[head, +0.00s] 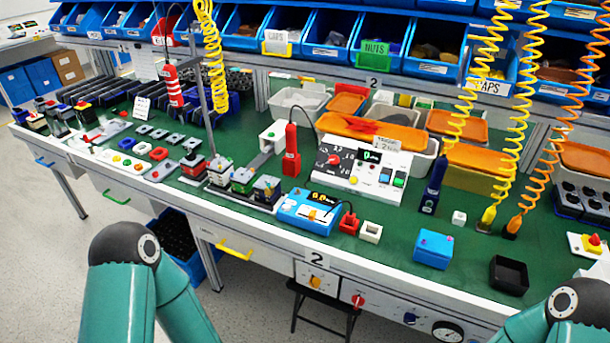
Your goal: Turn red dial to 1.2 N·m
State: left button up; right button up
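A white control box (352,182) stands on the green workbench, right of the picture's middle. A red dial (333,159) sits at the left of its sloped face, with dark scale markings around it. The markings and the dial's exact setting are too small to read. Teal links of my arms show at the bottom left and bottom right corners. Neither gripper is in view. Nothing is seen touching the dial.
A red screwdriver (291,150) stands left of the box and a dark blue one (433,186) to its right. A blue device (308,211) lies in front. Another red knob (358,300) is on the panel below the bench edge. Coiled cables hang above. Bare green bench shows around (385,248).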

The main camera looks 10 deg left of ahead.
aim_at(334, 160)
jog(key=u, duration=0.25)
jog(key=k, duration=0.7)
jog(key=u, duration=0.9)
jog(key=i, duration=1.35)
jog(key=z, duration=0.6)
